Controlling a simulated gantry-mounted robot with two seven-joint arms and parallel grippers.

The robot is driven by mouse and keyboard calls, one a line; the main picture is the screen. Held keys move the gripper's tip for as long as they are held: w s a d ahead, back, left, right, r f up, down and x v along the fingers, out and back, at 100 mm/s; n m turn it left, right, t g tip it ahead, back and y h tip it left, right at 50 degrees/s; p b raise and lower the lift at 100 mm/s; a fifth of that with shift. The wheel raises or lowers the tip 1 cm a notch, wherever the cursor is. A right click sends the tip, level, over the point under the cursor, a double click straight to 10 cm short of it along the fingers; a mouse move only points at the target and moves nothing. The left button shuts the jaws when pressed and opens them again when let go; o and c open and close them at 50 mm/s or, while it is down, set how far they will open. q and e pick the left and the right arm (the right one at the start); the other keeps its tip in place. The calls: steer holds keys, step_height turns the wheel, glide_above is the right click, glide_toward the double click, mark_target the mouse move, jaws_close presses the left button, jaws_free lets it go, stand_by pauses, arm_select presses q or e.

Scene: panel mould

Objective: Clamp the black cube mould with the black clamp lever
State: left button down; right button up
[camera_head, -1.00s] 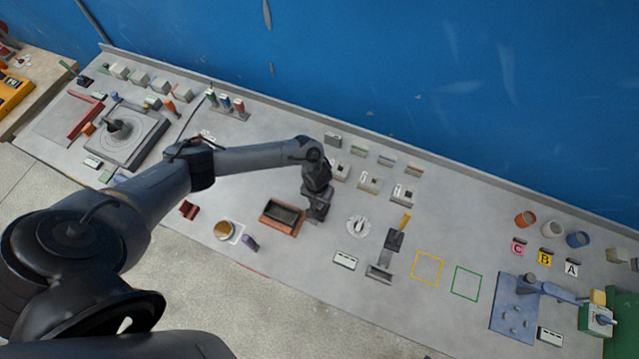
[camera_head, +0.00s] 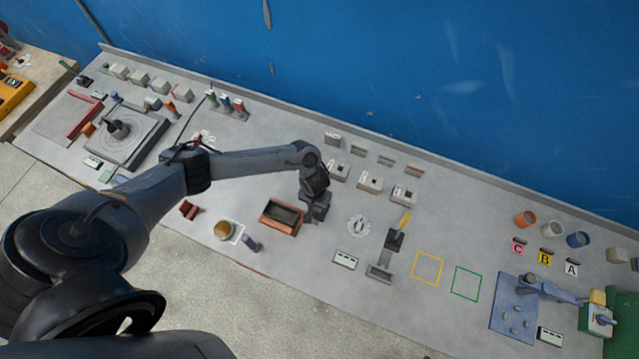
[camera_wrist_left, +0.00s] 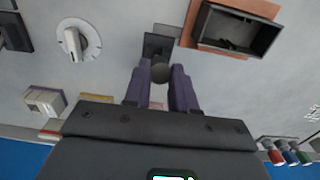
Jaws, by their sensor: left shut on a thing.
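My left gripper (camera_head: 315,210) reaches down to the bench just right of a brown tray with a dark hollow box (camera_head: 284,214). In the left wrist view its two fingers (camera_wrist_left: 160,88) are closed around a dark round knob (camera_wrist_left: 160,71), apparently the black clamp lever's end. A black square part (camera_wrist_left: 158,44) shows just beyond the knob; I cannot tell whether it is the black cube mould or the lever's base. The fingers hide the rest of the lever. In the head view the gripper covers the knob and the black part. My right gripper is not in view.
A white dial (camera_head: 358,226) lies right of my gripper. Several pale blocks (camera_head: 370,182) stand behind. Yellow (camera_head: 427,268) and green (camera_head: 467,282) outlined squares mark clear bench at the right.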

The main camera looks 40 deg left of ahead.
arm_select(q)
steer(key=shift+s+d+f, duration=0.1)
steer(key=shift+s, duration=0.2)
steer(key=shift+s+d+f, duration=0.15)
steer(key=shift+s+d, duration=0.05)
steer(key=shift+s, duration=0.35)
steer(key=shift+s+f, duration=0.1)
steer(key=shift+s+d, duration=0.1)
steer(key=shift+s, duration=0.05)
steer(key=c, duration=0.9)
jaws_free()
steer(key=shift+s+f, duration=0.1)
steer(key=shift+r, duration=3.55)
